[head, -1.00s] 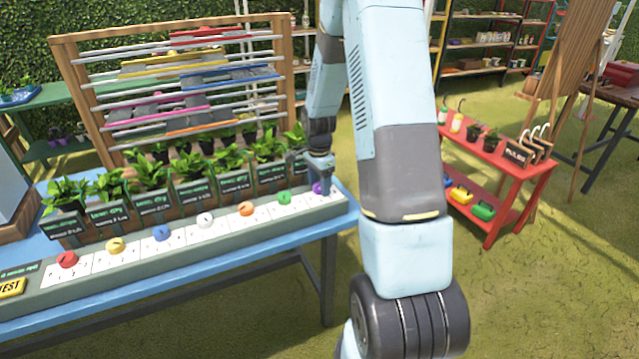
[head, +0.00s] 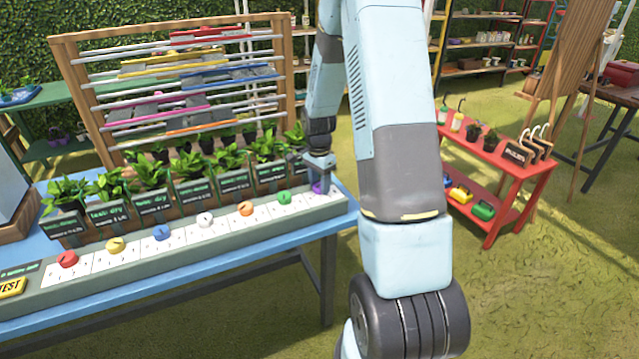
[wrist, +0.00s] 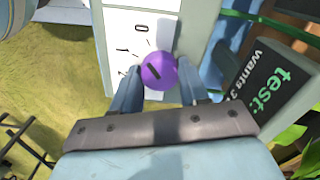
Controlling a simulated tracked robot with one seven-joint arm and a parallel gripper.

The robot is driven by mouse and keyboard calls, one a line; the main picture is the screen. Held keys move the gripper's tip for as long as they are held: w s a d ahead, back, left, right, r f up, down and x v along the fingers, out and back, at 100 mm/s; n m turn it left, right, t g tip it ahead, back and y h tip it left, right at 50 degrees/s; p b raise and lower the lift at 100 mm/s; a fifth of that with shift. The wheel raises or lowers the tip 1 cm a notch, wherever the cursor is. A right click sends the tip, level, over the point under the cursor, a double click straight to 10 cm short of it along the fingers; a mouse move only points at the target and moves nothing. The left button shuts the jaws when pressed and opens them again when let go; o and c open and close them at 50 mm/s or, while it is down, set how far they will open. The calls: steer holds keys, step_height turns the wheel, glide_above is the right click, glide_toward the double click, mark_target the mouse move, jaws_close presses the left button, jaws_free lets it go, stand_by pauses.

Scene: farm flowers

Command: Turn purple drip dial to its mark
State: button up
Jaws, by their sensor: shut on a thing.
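The purple drip dial (wrist: 158,71) sits at the right end of the dial strip (head: 190,245) in the head view, where my gripper (head: 319,180) partly covers it. In the wrist view my gripper (wrist: 157,85) has one finger on each side of the round purple knob and is shut on it. A dark pointer line on the knob slants in the picture.
Other dials, such as the green one (head: 284,198) and orange one (head: 246,209), line the strip to the left. Potted plants with dark signs (wrist: 275,85) stand close behind. A red cart (head: 500,160) stands to the right on grass.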

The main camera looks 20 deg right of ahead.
mark_target(319, 185)
steer(key=n, duration=0.5)
steer(key=shift+n, duration=0.3)
steer(key=n, duration=1)
steer(key=shift+n, duration=0.4)
steer(key=n, duration=0.5)
steer(key=shift+n, duration=0.4)
steer(key=o, duration=1)
steer(key=shift+o, duration=0.2)
steer(key=shift+r, duration=0.1)
step_height(319, 185, up, 14)
steer(key=shift+a+f, duration=0.15)
steer(key=shift+f, duration=0.1)
